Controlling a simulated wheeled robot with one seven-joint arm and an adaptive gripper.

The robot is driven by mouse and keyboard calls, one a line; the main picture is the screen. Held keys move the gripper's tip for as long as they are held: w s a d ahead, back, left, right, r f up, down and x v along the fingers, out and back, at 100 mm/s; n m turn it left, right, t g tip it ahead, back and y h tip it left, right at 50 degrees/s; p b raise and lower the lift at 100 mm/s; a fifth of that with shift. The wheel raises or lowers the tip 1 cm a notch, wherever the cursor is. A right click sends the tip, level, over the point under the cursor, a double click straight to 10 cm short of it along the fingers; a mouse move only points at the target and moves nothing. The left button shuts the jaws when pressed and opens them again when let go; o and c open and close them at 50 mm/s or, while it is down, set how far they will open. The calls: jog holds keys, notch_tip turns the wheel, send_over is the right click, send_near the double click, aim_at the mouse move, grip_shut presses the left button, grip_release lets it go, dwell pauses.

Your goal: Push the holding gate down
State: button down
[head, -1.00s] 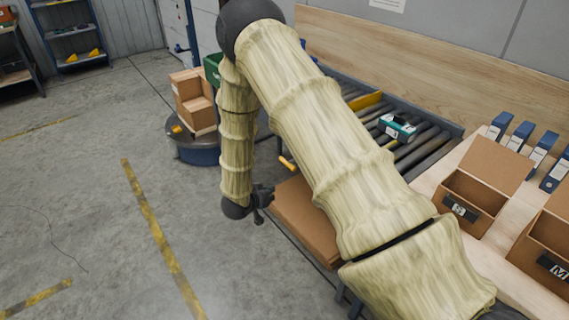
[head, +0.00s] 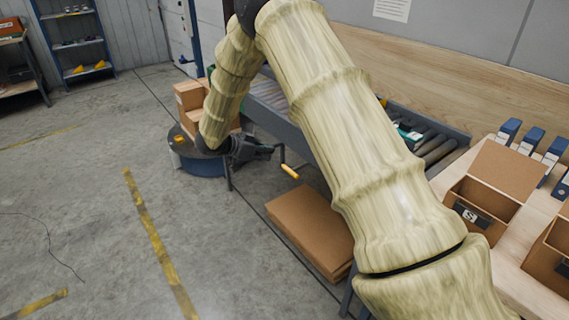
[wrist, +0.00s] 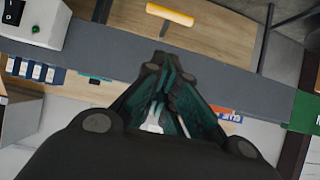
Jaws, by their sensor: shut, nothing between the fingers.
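My gripper (head: 262,152) is shut and empty, low beside the near side of the conveyor, just left of a yellow-handled lever (head: 290,171) on a dark crank. It appears apart from the handle. In the wrist view my gripper's dark fingers (wrist: 160,68) are together, and the yellow handle (wrist: 170,14) shows beyond them near the top edge. The holding gate looks like the yellow bar across the rollers; only a small yellow bit (head: 382,101) shows now. My arm hides most of the bar, so I cannot tell its height.
The roller conveyor (head: 437,150) runs along the wooden wall panel. Flat brown cardboard (head: 310,230) lies below it. A round blue base with cartons (head: 190,97) stands behind my gripper. Open boxes (head: 475,200) stand on the right bench.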

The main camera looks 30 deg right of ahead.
jog(key=p, duration=0.2)
send_over(290, 171)
jog(key=a, duration=0.3)
notch_tip(290, 171, down, 5)
jog(key=shift+d+f+p, duration=0.1)
jog(key=shift+d+f, duration=0.2)
jog(key=shift+f, duration=0.4)
jog(key=shift+d+f+p, duration=0.1)
jog(key=shift+d+f, duration=0.2)
jog(key=shift+f, duration=0.35)
jog(key=shift+d+f+p, duration=0.1)
jog(key=shift+d+f, duration=0.2)
jog(key=shift+f, duration=0.4)
jog(key=shift+f, duration=0.1)
notch_tip(290, 171, down, 6)
jog(key=b, duration=0.2)
jog(key=shift+f+b, duration=0.2)
jog(key=shift+b, duration=0.2)
jog(key=r+p, duration=0.1)
jog(key=r, duration=0.1)
jog(key=r+p, duration=0.1)
jog(key=shift+a+r+p, duration=0.35)
jog(key=shift+r, duration=0.05)
jog(key=b+v, duration=0.2)
jog(key=v, duration=0.8)
